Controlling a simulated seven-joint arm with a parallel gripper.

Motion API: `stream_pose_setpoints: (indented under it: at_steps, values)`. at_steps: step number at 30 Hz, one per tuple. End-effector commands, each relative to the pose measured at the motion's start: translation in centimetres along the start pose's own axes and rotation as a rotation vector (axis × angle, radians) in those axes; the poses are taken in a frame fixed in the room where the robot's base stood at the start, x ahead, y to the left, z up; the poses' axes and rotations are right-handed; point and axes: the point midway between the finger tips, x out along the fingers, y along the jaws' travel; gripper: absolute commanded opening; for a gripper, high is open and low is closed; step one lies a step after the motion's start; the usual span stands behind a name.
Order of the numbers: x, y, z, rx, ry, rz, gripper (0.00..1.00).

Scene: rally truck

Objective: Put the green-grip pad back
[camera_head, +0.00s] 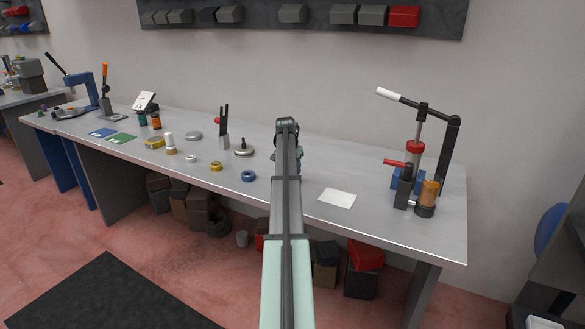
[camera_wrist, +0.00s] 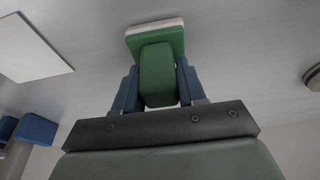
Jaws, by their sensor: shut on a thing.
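The green-grip pad (camera_wrist: 157,72) shows in the wrist view as a green block with a wider green plate and a pale pad layer at its far end. My gripper (camera_wrist: 158,84) is shut on the green block, with one dark blue finger on each side. The grey bench top shows beyond the pad; I cannot tell whether the pad touches it. In the head view my arm covers the gripper and the pad. A flat white square (camera_head: 337,198) lies on the bench right of my arm, and a white square also shows at the left of the wrist view (camera_wrist: 30,45).
A lever press (camera_head: 415,150) with an orange cylinder (camera_head: 428,192) stands at the bench's right end. Left of my arm are a blue ring (camera_head: 248,176), a yellow ring (camera_head: 215,167) and a round-based knob (camera_head: 243,149). The bench front right of the white square is clear.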

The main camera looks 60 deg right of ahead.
Motion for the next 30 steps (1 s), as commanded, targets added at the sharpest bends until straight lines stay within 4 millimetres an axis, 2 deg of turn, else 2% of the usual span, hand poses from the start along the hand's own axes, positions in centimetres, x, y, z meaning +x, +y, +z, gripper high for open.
stream_pose_setpoints:
  at_steps: [8, 9, 16, 25, 30]
  values:
    - [0.5, 0.0, 0.1, 0.0, 0.0, 0.0, 0.0]
    - [0.5, 0.0, 0.1, 0.0, 0.0, 0.0, 0.44]
    - [0.4, 0.0, 0.1, 0.0, 0.0, 0.0, 0.66]
    - [0.3, 0.0, 0.1, 0.0, 0.0, 0.0, 0.66]
    - [-1.5, 0.0, 0.1, 0.0, 0.002, -0.001, 0.66]
